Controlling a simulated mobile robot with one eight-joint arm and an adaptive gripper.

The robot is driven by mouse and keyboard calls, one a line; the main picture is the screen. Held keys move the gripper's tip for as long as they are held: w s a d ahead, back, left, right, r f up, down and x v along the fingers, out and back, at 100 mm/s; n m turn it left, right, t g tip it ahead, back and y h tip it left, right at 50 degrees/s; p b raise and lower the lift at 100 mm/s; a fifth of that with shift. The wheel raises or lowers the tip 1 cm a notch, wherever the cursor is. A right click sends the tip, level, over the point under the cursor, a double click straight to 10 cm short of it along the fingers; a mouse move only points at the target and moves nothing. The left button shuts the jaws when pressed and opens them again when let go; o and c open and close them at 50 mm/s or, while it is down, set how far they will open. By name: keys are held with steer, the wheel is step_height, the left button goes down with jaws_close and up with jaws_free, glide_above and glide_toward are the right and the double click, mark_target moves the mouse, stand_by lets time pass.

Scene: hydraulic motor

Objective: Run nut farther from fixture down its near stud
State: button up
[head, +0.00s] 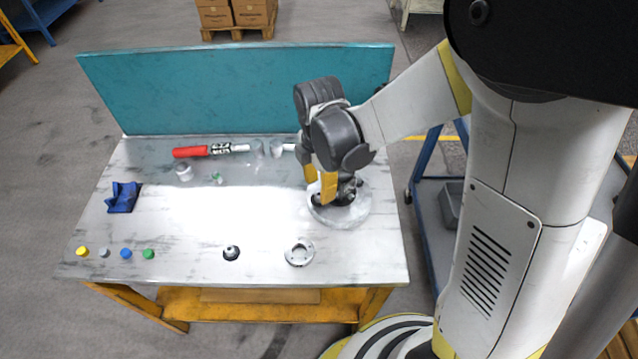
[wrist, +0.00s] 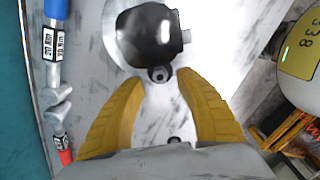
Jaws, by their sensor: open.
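The fixture (head: 355,211) is a pale round disc at the right of the bench, with a dark motor body on it. In the wrist view the glossy dark body (wrist: 150,35) stands on the pale disc. A small dark round piece with a hole (wrist: 159,74) sticks out from the body's near side; I cannot tell whether it is the nut or a stud end. My gripper (head: 321,188) is over the fixture's left side, its yellow fingers open. In the wrist view the fingertips (wrist: 160,82) flank the small piece, apart from it. The other nut and stud are not distinguishable.
Several coloured caps (head: 126,253), a dark knob-like part (head: 231,253) and a grey ring (head: 299,253) stand along the front. A teal panel (head: 235,90) closes the back.

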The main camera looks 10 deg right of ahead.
mark_target(319, 194)
steer(key=shift+f+b, duration=0.3)
steer(key=shift+f, duration=0.35)
steer(key=shift+c, duration=0.5)
jaws_close()
steer(key=shift+o, duration=0.5)
jaws_free()
steer(key=shift+r, duration=0.15)
step_height(319, 194, up, 11)
step_height(319, 194, down, 11)
steer(key=n+p, duration=0.2)
steer(key=n, duration=0.4)
steer(key=shift+p, duration=0.35)
